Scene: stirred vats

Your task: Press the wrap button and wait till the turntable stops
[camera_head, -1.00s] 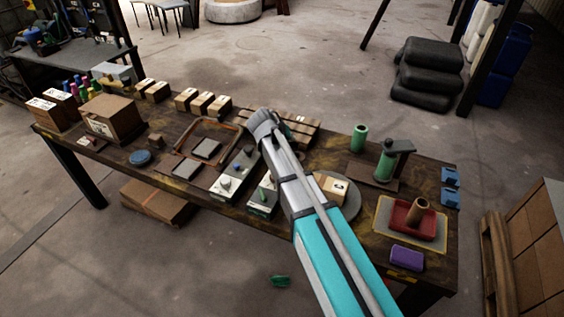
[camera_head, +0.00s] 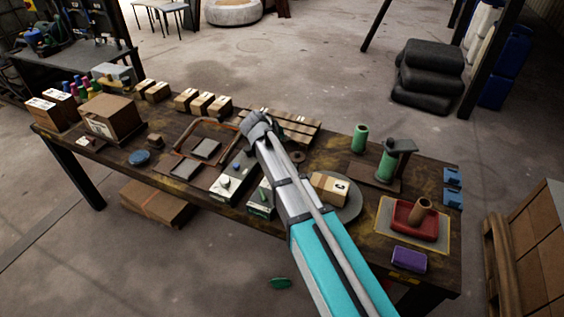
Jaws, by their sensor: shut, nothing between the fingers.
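The turntable is a grey round disc (camera_head: 352,208) on the right half of the bench, partly covered by my arm. A cardboard box (camera_head: 330,187) with a pale label sits on it. Left of my arm are two pale control boxes. The other (camera_head: 260,208) has a green button (camera_head: 263,194) and is partly behind my arm. I cannot read which is the wrap button. My arm reaches over the bench; my gripper is hidden behind its wrist end.
Green cylinders (camera_head: 360,139) stand at the back right. A red tray (camera_head: 419,224) with a brown cylinder and a purple block (camera_head: 408,259) are front right. Small cartons (camera_head: 187,99) line the back. An open-topped frame (camera_head: 180,160) lies left of the control boxes.

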